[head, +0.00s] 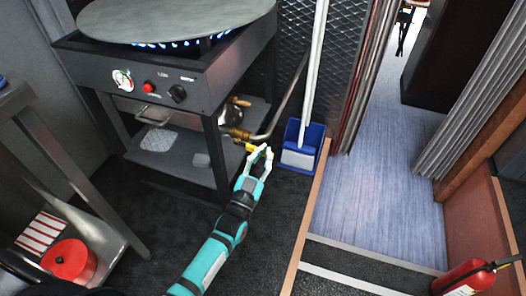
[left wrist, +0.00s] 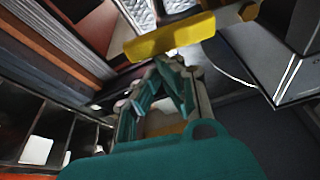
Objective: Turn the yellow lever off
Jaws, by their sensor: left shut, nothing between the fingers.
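The yellow lever (head: 251,148) is a small piece below the brass pipe fitting (head: 238,133) at the stove's right side, partly hidden by my gripper. In the left wrist view the lever (left wrist: 170,38) is a long yellow bar just beyond my fingertips. My left gripper (head: 261,152) has its fingers closed, with nothing held, right beside the lever; in the left wrist view its tips (left wrist: 168,62) sit just under the bar. I cannot tell whether they touch. Blue flames (head: 185,43) burn under the round plate (head: 175,14) on the stove. My right gripper is not in view.
The stove stand's lower shelf (head: 185,165) and leg (head: 216,160) are close left of my arm. A blue dustpan (head: 301,146) stands right of the gripper. A red fire extinguisher (head: 470,278) is at lower right. Dark floor is clear around my forearm.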

